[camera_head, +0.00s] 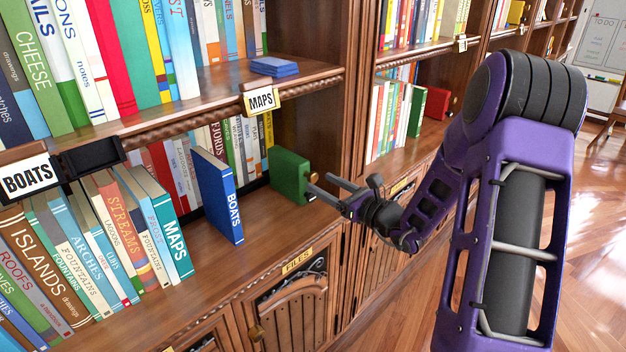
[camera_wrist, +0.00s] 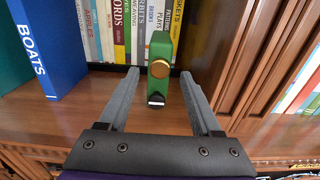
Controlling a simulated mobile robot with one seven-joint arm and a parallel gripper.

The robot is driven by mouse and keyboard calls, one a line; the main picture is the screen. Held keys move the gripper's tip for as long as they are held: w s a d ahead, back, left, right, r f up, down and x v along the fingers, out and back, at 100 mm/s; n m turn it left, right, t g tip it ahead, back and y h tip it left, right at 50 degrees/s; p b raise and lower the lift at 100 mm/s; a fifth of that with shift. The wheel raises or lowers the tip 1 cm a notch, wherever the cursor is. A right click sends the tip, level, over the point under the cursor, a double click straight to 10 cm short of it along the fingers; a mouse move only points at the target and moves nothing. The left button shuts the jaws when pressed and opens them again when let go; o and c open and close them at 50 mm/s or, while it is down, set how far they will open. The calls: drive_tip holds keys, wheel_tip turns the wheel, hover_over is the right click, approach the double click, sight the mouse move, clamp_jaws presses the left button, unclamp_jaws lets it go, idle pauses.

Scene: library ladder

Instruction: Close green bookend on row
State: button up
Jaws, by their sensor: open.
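The green bookend (camera_head: 289,174) stands at the right end of the middle shelf. In the wrist view the bookend (camera_wrist: 161,50), with a brass knob on its front, lies between my fingers. My gripper (camera_head: 321,183) is open around its near end; whether the fingers touch it is unclear. In the wrist view my gripper (camera_wrist: 159,76) holds nothing visibly. A blue BOATS book (camera_head: 218,196) stands apart to the left; it also shows in the wrist view (camera_wrist: 48,48). The row of books (camera_head: 100,245) leans further left, ending at the teal MAPS book (camera_head: 166,225).
More books (camera_head: 245,138) line the back of this shelf. A wooden upright (camera_head: 322,120) stands right of the bookend. Shelf signs read BOATS (camera_head: 27,178) and MAPS (camera_head: 262,99). Bare shelf (camera_head: 258,215) lies between the blue book and the bookend.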

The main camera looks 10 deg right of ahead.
sight(315, 179)
drive_tip(key=shift+x, duration=2.15)
drive_tip(key=shift+c, duration=0.3)
clamp_jaws()
